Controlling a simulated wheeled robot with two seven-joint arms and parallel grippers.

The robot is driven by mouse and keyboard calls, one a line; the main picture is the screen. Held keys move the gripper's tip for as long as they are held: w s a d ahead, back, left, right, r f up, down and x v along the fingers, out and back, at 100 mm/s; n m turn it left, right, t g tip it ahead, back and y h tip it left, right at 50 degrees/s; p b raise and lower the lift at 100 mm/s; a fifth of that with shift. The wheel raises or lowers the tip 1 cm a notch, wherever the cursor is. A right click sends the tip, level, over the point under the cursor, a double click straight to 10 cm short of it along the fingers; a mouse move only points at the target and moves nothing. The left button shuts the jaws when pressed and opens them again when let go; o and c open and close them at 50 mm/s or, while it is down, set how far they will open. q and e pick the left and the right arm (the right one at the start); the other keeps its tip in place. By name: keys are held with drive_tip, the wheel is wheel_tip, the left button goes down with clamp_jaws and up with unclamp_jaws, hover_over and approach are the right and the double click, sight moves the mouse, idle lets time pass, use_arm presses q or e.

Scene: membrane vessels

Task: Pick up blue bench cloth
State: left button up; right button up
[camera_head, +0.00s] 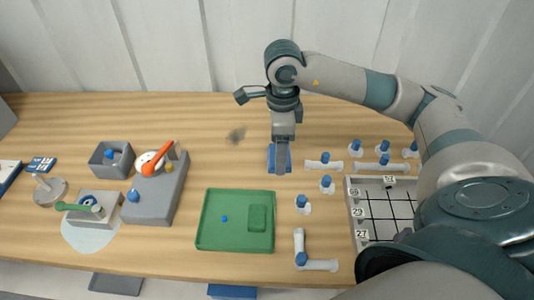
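The blue bench cloth (272,160) appears as a small blue patch on the wooden table, at the back middle in the head view. My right gripper (281,165) points down directly over it and hides its middle. Blue shows on both sides of the fingers. I see the fingers nearly edge-on, so I cannot tell whether they are open or shut, or whether they touch the cloth. My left gripper is not in view.
A green tray (212,244) lies in front of the cloth. Several white fittings with blue caps (323,163) stand right of it, near a numbered grid rack (354,210). Grey blocks with an orange-handled tool (160,155) are at left. A dark smudge (236,135) marks the table.

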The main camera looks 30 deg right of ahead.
drive_tip(key=shift+s+d+r, duration=0.15)
drive_tip(key=shift+s+r, duration=0.05)
drive_tip(key=shift+s, duration=0.05)
drive_tip(key=o, duration=0.5)
drive_tip(key=shift+w, duration=0.1)
drive_tip(key=c, duration=0.4)
